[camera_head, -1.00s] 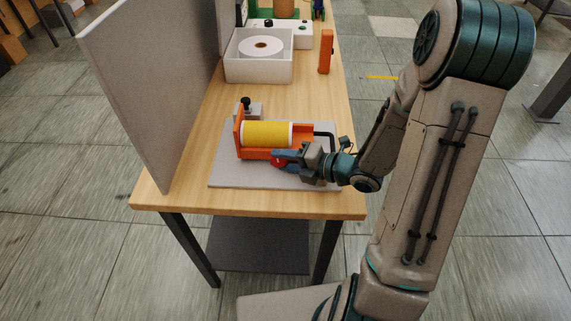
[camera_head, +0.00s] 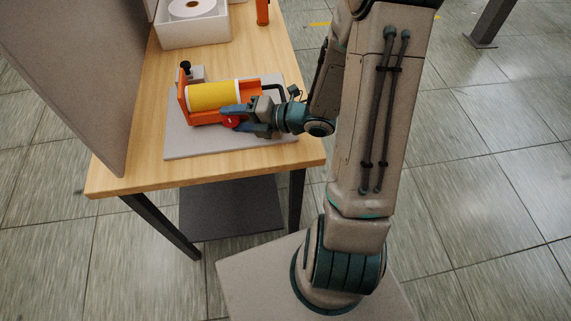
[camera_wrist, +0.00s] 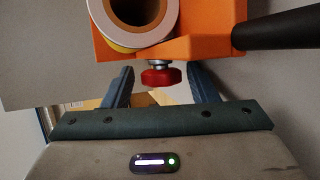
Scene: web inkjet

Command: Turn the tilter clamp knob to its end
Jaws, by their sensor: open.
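The tilter is an orange frame (camera_head: 183,103) holding a yellow roll (camera_head: 212,96) on a grey plate (camera_head: 190,147) on the table. Its clamp knob is a small red knob (camera_head: 231,122) low on the near side of the frame. In the wrist view the red knob (camera_wrist: 161,78) sits on a short metallic stem under the orange frame (camera_wrist: 207,40). My gripper (camera_head: 232,118) is open, with its blue fingers on either side of the knob. In the wrist view a gap shows between the knob and each finger of my gripper (camera_wrist: 160,72).
A black crank handle (camera_head: 278,86) sticks out at the tilter's right; its dark bar (camera_wrist: 290,28) is close to the right finger in the wrist view. A black knob on a grey block (camera_head: 186,69) stands behind. A grey panel (camera_head: 80,75) borders the table's left.

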